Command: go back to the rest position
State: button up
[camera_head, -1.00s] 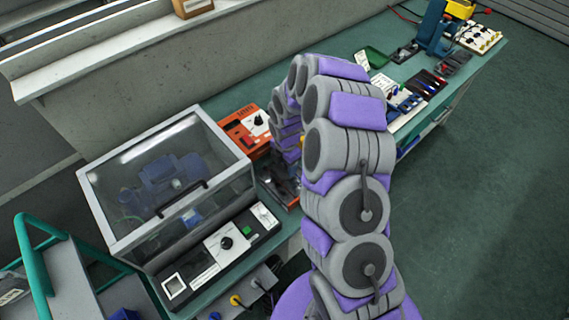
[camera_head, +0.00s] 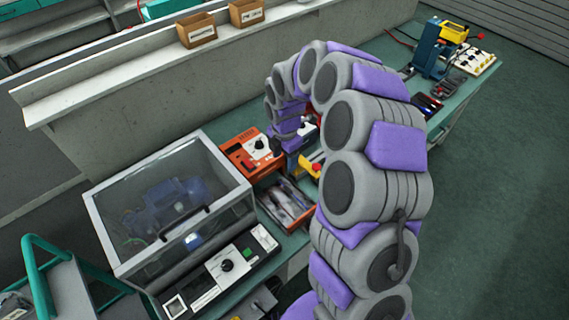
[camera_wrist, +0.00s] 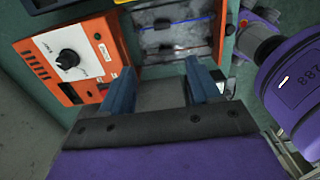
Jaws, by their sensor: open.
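My gripper (camera_wrist: 161,84) is open in the wrist view, with two blue fingers apart and nothing held between them. Its fingertips reach toward the near edge of a shallow tray (camera_wrist: 174,71) that holds thin red and blue items. I cannot tell how high above the bench they are. In the head view my arm arches over the bench and its end hangs beside the orange instrument (camera_head: 239,149). The fingers are mostly hidden there. The orange instrument also shows at the left of the wrist view (camera_wrist: 84,80), close to the left finger.
A clear-lidded box (camera_head: 140,174) with a blue pump inside stands left of the tray. A grey wall (camera_head: 110,122) runs behind the bench, with two cardboard bins (camera_head: 197,37) on its ledge. A teal-railed cart (camera_head: 35,270) is at lower left. Open floor (camera_head: 500,190) lies right.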

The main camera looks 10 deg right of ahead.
jog(key=shift+r, duration=0.45)
jog(key=s+r+m, duration=1)
jog(key=s+r, duration=0.1)
jog(key=s, duration=0.5)
jog(key=s+d+r+m+g, duration=0.1)
jog(key=s+d+r+m, duration=0.2)
jog(key=s+m, duration=1.1)
jog(key=s, duration=0.7)
jog(key=shift+d+r+g, duration=0.15)
jog(key=shift+d+g, duration=0.05)
jog(key=shift+g, duration=0.2)
